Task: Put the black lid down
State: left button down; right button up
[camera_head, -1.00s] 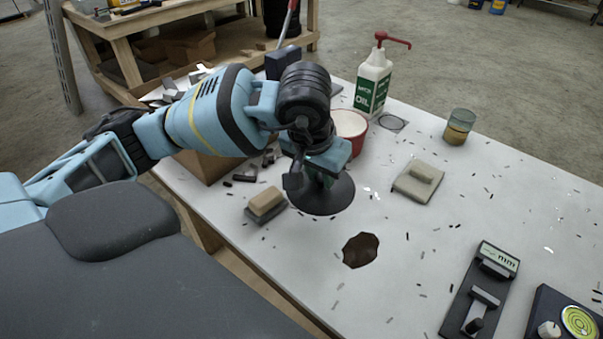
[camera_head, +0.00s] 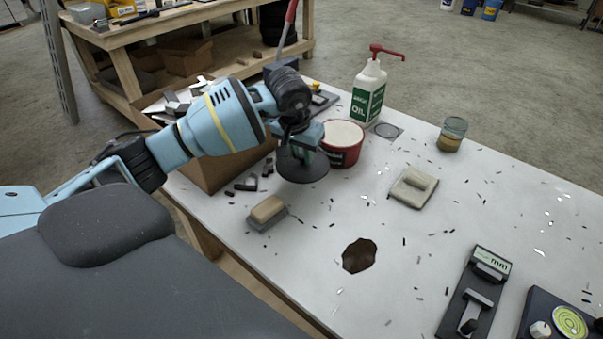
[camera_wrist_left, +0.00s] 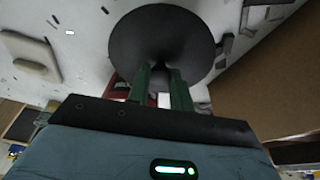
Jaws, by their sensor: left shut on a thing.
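The black lid (camera_head: 303,168) is a round dark disc held by my left gripper (camera_head: 300,148) in the head view, just left of a red tub (camera_head: 346,150) with pale contents. The wrist view shows the lid (camera_wrist_left: 160,35) with the green fingers of my left gripper (camera_wrist_left: 160,82) shut on its central knob. The lid appears to be above the white table (camera_head: 400,240); the exact gap cannot be told. The red tub is partly hidden behind my gripper, and a bit of it shows behind the fingers in the wrist view. My right gripper is not in view.
A cardboard box (camera_head: 215,178) with metal pieces stands left of the lid. A brush (camera_head: 267,211), a folded cloth with a block (camera_head: 413,187), an oil bottle (camera_head: 368,92) and a jar (camera_head: 452,134) stand around. A brown spill (camera_head: 359,255) and scattered shavings mark the front table.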

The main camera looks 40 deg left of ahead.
aim_at(300, 165)
pick_arm(q)
jog(key=shift+f, duration=3.05)
jog(key=shift+f, duration=0.2)
jog(key=c, duration=1.2)
grip_release()
jog(key=shift+c, duration=0.2)
jog(key=shift+r, duration=0.15)
